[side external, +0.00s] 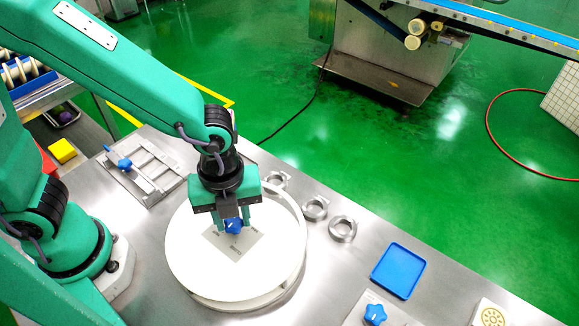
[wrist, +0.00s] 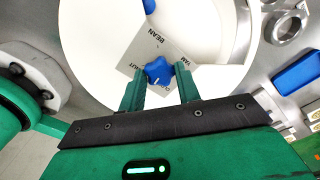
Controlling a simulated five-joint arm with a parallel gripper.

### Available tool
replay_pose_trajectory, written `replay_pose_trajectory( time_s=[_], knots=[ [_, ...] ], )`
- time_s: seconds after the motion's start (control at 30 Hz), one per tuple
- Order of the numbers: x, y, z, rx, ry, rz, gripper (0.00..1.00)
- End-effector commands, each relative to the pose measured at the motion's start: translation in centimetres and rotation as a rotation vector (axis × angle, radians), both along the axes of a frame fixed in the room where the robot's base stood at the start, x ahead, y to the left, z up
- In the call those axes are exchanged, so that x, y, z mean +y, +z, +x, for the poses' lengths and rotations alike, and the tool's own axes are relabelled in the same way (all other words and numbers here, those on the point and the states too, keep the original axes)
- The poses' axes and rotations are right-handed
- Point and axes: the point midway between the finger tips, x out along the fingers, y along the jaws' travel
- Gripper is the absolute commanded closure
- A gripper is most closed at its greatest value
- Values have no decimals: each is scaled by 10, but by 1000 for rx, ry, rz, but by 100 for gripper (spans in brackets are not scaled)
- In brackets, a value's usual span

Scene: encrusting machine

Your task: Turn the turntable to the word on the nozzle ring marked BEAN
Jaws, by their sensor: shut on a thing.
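A blue star-shaped knob (side external: 233,227) sits at the middle of the round white turntable (side external: 190,258). My gripper (side external: 235,222) points down and is shut on the knob, with one finger on each side; the wrist view also shows the knob (wrist: 158,71) between my fingers (wrist: 160,84). Under the knob is a grey word plate (side external: 243,245). In the wrist view, BEAN shows on the plate (wrist: 150,50) beyond the knob, and YAM to its right. Other words are partly hidden by my fingers. Several metal nozzle rings (side external: 315,208) stand behind and right of the turntable; no marking on them is readable.
A blue tray (side external: 398,270) and another blue star knob (side external: 375,314) are at the right. A metal slide fixture (side external: 145,176) with a blue knob is at the left, near a yellow block (side external: 62,150). The table's far edge borders green floor.

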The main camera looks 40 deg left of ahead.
Motion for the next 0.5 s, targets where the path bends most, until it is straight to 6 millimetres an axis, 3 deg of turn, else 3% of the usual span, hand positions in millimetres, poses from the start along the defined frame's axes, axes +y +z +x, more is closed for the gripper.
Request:
replay_pose_trajectory(
  time_s=[0.5],
  knots=[
    [0,1,0,0,-491,0,100]
  ],
)
